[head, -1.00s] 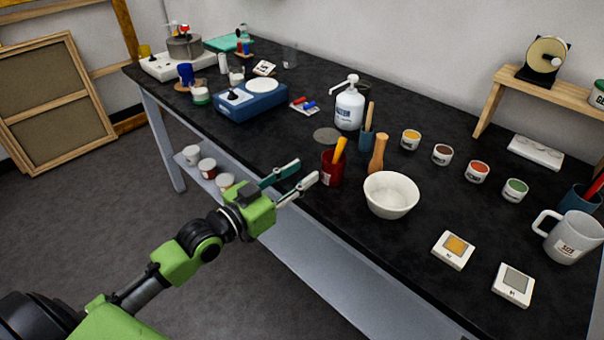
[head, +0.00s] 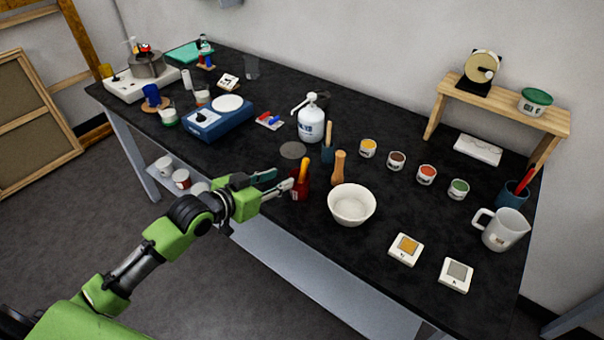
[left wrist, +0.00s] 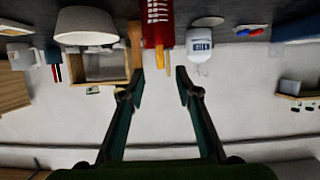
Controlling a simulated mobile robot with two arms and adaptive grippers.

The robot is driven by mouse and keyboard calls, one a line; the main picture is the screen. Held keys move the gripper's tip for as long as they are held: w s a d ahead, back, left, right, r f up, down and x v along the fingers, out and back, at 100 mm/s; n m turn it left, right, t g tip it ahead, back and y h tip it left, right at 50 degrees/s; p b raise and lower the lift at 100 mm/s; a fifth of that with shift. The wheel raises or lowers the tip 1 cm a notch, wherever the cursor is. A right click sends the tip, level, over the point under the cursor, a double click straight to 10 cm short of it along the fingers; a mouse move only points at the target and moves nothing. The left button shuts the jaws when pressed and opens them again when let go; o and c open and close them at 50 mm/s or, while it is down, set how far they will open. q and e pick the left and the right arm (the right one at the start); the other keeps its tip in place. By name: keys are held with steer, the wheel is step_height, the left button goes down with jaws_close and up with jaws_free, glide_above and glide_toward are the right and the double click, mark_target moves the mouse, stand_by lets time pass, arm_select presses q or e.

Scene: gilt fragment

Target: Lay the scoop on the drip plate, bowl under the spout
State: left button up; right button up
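A red cup (head: 301,192) stands near the bench's front edge with a yellow handle (head: 304,167) sticking up from it; this may be the scoop, its bowl hidden in the cup. A flat grey disc (head: 293,150), likely the drip plate, lies bare beside the white pump bottle (head: 312,124), whose spout points left. My left gripper (head: 283,180) is open and empty, its fingertips just left of the red cup. In the left wrist view, which is upside down, the red cup (left wrist: 157,22) and pump bottle (left wrist: 200,46) show beyond the parted fingers. My right gripper is out of view.
A white bowl (head: 351,207) and a wooden pestle-like tool (head: 338,168) stand right of the red cup. Several small paint pots lie to the right.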

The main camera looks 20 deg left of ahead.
mark_target(302, 168)
arm_select(q)
steer(key=shift+p+x, duration=1.1)
steer(key=shift+x, duration=3.9)
steer(key=shift+r, duration=0.2)
jaws_close()
